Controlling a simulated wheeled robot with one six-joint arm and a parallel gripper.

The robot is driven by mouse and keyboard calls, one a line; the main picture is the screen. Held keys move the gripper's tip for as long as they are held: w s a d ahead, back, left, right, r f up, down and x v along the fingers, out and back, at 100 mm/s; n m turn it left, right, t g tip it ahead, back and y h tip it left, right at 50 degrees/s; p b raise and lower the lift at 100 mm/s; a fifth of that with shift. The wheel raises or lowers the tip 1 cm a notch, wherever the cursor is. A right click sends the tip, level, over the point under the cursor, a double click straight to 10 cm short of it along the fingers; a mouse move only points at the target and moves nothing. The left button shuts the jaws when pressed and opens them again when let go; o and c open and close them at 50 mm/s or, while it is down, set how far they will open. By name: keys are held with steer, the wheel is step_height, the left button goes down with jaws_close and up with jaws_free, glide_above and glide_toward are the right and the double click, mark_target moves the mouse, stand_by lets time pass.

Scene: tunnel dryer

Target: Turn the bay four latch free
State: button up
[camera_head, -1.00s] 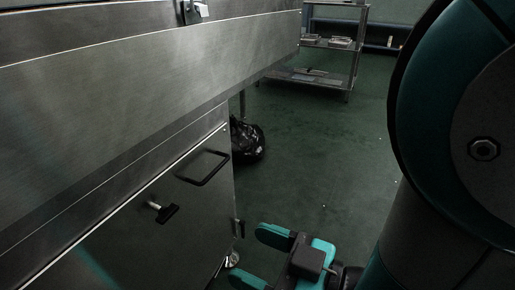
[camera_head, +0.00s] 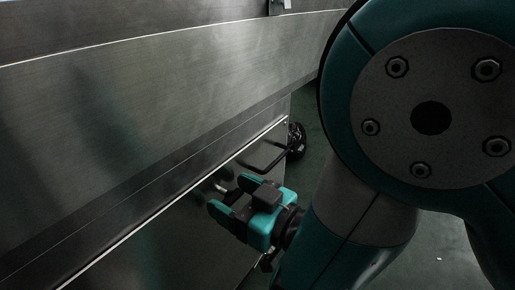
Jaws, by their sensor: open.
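The latch (camera_head: 222,184) is a small T-shaped knob on the metal door panel (camera_head: 165,245). Only its pale stub shows clearly; my gripper hides much of the rest. My teal and black gripper (camera_head: 230,195) is open, with its fingers pointing left at the panel beside the latch. I cannot tell whether a finger touches it. A black bar handle (camera_head: 264,160) sits on the same panel, just above and to the right of the gripper. No label for bay four is readable.
The long steel dryer side (camera_head: 150,110) overhangs the door panel and fills the left. My arm covers most of the right side.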

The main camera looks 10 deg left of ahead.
steer(key=shift+a, duration=0.15)
steer(key=c, duration=0.9)
steer(key=shift+n, duration=0.3)
steer(key=n+p, duration=0.2)
steer(key=n, duration=0.1)
steer(key=shift+r+n, duration=0.1)
steer(key=shift+n, duration=0.2)
steer(key=n+p, duration=0.1)
steer(key=n, duration=0.3)
steer(key=shift+n, duration=0.3)
steer(key=n, duration=0.4)
steer(key=shift+n, duration=0.3)
steer(key=shift+n+b, duration=0.3)
steer(key=shift+n, duration=1.9)
